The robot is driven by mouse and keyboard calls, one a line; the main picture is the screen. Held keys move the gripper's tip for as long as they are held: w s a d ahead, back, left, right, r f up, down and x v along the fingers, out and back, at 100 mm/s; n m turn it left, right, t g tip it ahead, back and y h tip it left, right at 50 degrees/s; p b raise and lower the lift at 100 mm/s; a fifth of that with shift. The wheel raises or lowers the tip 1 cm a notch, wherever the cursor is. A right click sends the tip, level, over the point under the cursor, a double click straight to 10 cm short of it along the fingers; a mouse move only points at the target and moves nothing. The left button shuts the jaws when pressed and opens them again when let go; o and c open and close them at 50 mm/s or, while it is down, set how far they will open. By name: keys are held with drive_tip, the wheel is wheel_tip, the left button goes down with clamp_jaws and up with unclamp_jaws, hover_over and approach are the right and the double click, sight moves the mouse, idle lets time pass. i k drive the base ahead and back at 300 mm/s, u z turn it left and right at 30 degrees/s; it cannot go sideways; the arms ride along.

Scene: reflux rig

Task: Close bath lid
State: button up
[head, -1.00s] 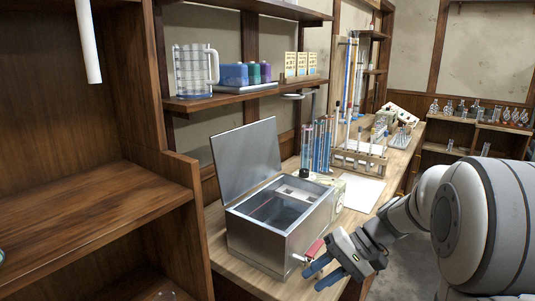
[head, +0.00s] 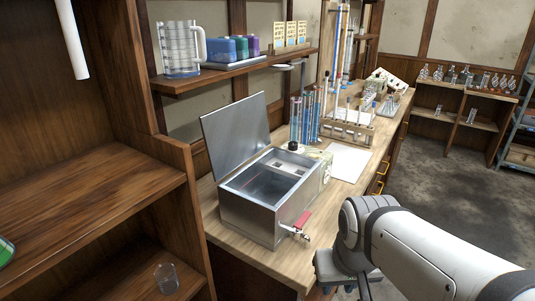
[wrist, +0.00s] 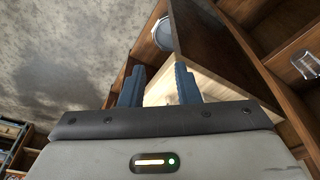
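The metal water bath (head: 268,190) stands on the wooden bench. Its flat metal lid (head: 236,135) is raised, tilted up and back on the left side, so the bath is open and its inside shows. A tap with a red handle (head: 301,221) sticks out of its front. My gripper (wrist: 160,84) shows two blue fingers apart with nothing between them in the wrist view. In the head view my gripper is low, beyond the front edge of the bench to the right of the bath, mostly hidden by my arm. It touches neither bath nor lid.
A wooden shelf (head: 232,67) with a jug (head: 180,50) and coloured bottles hangs above the lid. Blue tubes (head: 306,118), a test-tube rack (head: 347,130) and a paper sheet (head: 349,162) lie beyond the bath. A cabinet stands left; open floor (head: 445,165) lies right.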

sight(235, 133)
drive_tip(key=u, duration=2.35)
drive_tip(key=k, duration=0.85)
drive_tip(key=z, duration=1.3)
drive_tip(key=i, duration=1)
